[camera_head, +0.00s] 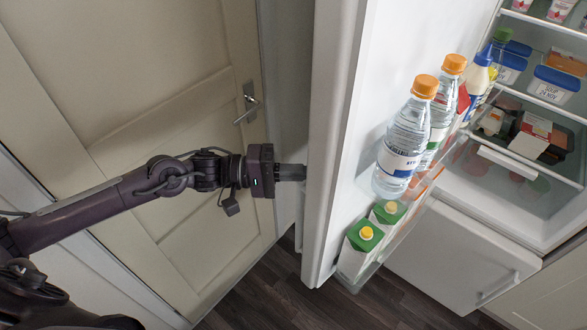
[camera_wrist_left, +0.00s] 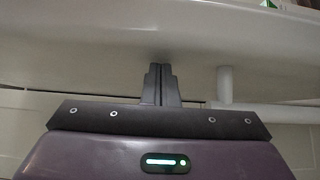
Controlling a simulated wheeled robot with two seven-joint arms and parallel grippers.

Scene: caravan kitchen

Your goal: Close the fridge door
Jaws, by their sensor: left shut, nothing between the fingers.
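The white fridge door (camera_head: 335,130) stands wide open in the head view, its shelved inner side facing right. My left gripper (camera_head: 303,172) is at the door's outer face, left of its edge, with its fingertips at or very near the surface. In the left wrist view the shut, empty fingers (camera_wrist_left: 161,68) point at the pale door panel (camera_wrist_left: 110,40). I cannot tell whether they press on it. The open fridge (camera_head: 510,180) is at the right with its shelves showing. My right gripper is in neither view.
The door rack (camera_head: 400,215) holds water bottles (camera_head: 405,140) with orange caps and cartons (camera_head: 361,245) with green tops. Food boxes (camera_head: 553,85) stand on the fridge shelves. A cream room door (camera_head: 150,110) with a metal handle (camera_head: 248,105) is behind my arm. Dark floor (camera_head: 280,300) shows below.

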